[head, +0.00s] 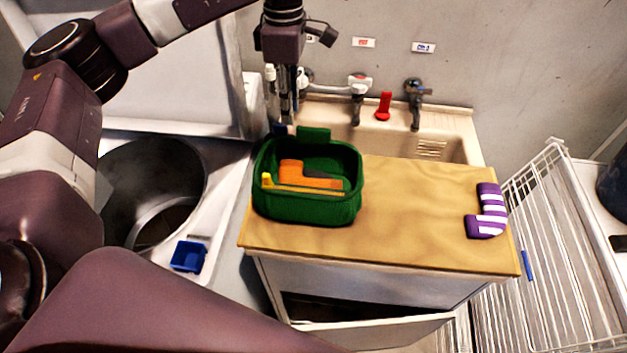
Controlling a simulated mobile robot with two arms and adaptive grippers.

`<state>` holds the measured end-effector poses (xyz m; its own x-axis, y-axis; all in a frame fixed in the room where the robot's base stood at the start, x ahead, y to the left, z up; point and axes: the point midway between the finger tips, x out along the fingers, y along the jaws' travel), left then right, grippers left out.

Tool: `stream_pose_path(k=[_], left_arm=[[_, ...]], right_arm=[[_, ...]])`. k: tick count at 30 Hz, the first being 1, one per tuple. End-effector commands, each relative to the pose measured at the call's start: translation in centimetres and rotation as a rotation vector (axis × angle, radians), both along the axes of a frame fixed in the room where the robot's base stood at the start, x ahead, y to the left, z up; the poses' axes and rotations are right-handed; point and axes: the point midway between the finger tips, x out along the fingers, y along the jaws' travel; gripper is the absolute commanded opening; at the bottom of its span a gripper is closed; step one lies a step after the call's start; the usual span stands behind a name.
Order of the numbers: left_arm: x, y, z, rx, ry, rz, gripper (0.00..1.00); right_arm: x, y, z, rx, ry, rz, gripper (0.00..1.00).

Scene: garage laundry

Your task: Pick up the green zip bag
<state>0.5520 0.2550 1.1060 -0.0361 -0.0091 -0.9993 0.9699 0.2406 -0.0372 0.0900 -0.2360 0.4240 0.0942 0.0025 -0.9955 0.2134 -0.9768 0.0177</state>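The green zip bag (310,208) stands open at the top on the left part of the wooden board (410,215). Inside it lie an orange object (292,172), a yellow strip and something dark. A green flap or tab rises at its back edge. My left gripper (287,124) points down at the bag's back left edge, beside the tab. I cannot tell whether it touches the bag, or whether its narrow fingers, seen edge-on, are apart or closed. My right gripper is not in view.
A purple and white striped sock (487,212) lies at the board's right end. Behind are a sink (440,150), taps (415,100) and a red object (383,106). A metal tub (150,190) and blue box (188,256) are left; a white wire rack (550,240) is right. The board's middle is clear.

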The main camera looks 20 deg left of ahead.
Motion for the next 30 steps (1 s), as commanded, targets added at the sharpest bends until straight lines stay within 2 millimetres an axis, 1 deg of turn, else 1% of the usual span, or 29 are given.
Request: stream_pose_path(k=[1, 2, 5, 10, 14, 18, 22, 25, 30], left_arm=[[0.0, 0.0, -0.9, 0.001, 0.0, 0.001, 0.25], [0.0, 0.0, -1.2, 0.001, 0.0, 0.001, 0.25], [0.0, 0.0, -1.5, 0.001, 0.001, 0.001, 0.25], [-0.2, 0.1, -3.2, 0.002, 0.004, 0.001, 0.25], [-0.6, 0.1, -4.5, 0.004, 0.006, 0.001, 0.25], [-1.2, 0.1, -6.5, 0.004, 0.008, 0.002, 0.25], [-1.3, 0.1, -8.5, 0.004, 0.011, 0.002, 0.25], [-1.4, 0.0, -9.2, 0.003, 0.011, 0.001, 0.25], [-1.2, 0.0, -9.2, 0.003, 0.006, 0.002, 0.25]], right_arm=[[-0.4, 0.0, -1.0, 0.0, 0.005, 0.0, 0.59], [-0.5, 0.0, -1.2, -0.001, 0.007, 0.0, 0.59], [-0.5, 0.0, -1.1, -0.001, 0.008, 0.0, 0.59], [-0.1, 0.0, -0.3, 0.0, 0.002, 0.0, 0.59], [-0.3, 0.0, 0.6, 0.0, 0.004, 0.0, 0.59], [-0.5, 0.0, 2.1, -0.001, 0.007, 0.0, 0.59], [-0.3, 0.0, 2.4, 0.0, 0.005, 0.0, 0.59], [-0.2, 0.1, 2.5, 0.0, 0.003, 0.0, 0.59], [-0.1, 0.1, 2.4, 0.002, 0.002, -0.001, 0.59]])
